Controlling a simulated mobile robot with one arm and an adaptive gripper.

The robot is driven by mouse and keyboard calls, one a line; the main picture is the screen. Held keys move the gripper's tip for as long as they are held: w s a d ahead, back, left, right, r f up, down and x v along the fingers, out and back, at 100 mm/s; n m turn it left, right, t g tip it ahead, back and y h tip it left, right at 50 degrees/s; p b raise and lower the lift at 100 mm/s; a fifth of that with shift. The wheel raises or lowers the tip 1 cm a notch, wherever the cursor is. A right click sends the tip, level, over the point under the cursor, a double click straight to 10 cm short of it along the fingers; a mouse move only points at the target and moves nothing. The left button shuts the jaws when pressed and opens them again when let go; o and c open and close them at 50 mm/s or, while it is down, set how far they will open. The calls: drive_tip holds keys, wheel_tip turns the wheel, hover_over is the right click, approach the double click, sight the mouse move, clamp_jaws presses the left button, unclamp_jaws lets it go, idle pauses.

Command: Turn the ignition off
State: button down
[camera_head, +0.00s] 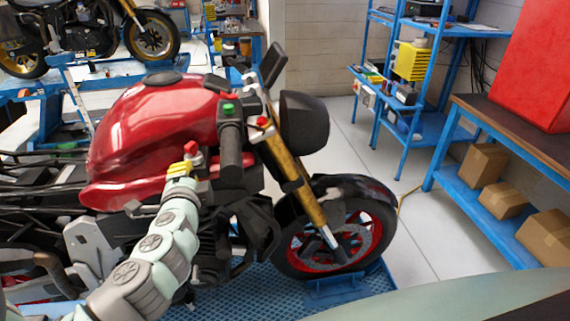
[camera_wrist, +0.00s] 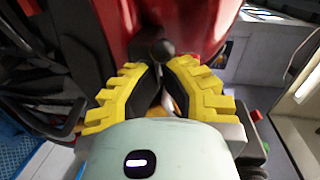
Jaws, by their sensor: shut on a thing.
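The red motorcycle (camera_head: 150,120) stands side-on in the head view. My gripper (camera_head: 182,166), with yellow fingers, is at the lower front of its tank, below and left of the handlebar grip. A small red part (camera_head: 191,149) shows right above the fingers. In the wrist view, my gripper (camera_wrist: 162,72) has its dark fingertips drawn together at a dark round knob (camera_wrist: 163,48) in front of the red tank. This looks like the ignition part. The fingers hide much of it, and its turned position cannot be read.
The handlebar grip (camera_head: 231,150) is close to the right of my gripper, with a green button (camera_head: 228,108) and a red button (camera_head: 262,121) near it. A blue workbench (camera_head: 470,120) with boxes stands at the right. The floor between is clear.

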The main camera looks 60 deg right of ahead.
drive_tip(key=m+g+h, duration=0.1)
drive_tip(key=w+a+m+g+h, duration=0.1)
drive_tip(key=shift+w+g, duration=0.3)
drive_tip(key=shift+w, duration=0.25)
idle(0.6)
drive_tip(key=shift+s, duration=0.1)
